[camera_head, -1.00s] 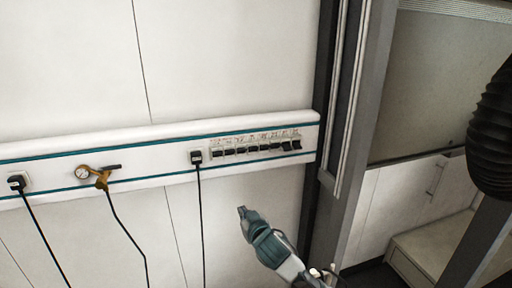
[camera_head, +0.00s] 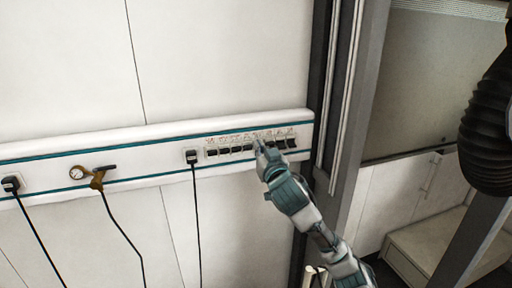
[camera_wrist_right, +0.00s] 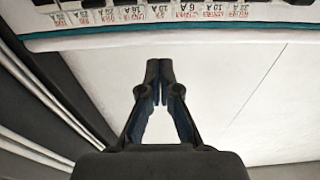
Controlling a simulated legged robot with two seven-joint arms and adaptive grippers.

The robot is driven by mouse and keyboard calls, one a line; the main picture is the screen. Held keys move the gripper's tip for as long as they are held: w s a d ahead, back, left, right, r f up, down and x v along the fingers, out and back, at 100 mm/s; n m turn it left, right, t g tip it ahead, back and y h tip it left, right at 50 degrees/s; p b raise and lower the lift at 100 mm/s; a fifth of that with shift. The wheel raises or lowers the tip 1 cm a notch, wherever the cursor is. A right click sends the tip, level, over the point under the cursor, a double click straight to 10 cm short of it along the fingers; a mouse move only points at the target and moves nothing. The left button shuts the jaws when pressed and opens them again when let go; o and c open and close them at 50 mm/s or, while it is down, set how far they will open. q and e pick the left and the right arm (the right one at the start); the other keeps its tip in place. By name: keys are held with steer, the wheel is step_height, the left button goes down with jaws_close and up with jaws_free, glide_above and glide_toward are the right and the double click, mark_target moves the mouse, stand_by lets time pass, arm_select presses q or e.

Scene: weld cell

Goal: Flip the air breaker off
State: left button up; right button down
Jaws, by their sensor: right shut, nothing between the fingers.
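A row of black breaker switches (camera_head: 231,149) sits in a white panel on the wall rail, with small red labels above them. My right gripper (camera_head: 260,147) is shut and empty, its tips in front of the right half of the row and covering part of it. In the right wrist view the breaker row (camera_wrist_right: 150,12) shows upside down along the top edge, and the shut fingertips (camera_wrist_right: 160,68) point toward it, with white wall behind. I cannot tell whether the tips touch a switch. The air breaker's own label is too small to pick out. My left gripper is not in view.
Left of the breakers, a black plug (camera_head: 191,157) with a hanging cable sits in the rail. Further left are a brass gauge fitting (camera_head: 92,173) and another plug (camera_head: 11,185). A dark post (camera_head: 318,120) stands right of the breakers; a black ribbed hose (camera_head: 487,135) hangs at far right.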

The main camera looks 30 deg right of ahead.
mark_target(247, 127)
steer(key=p+x, duration=0.3)
steer(key=x, duration=0.6)
step_height(247, 127, down, 3)
steer(key=shift+s+a+r+p, duration=0.1)
steer(key=shift+s+r+p, duration=0.1)
steer(key=shift+p, duration=0.1)
steer(key=shift+s+f, duration=0.35)
steer(key=shift+f, duration=0.4)
steer(key=shift+w, duration=0.1)
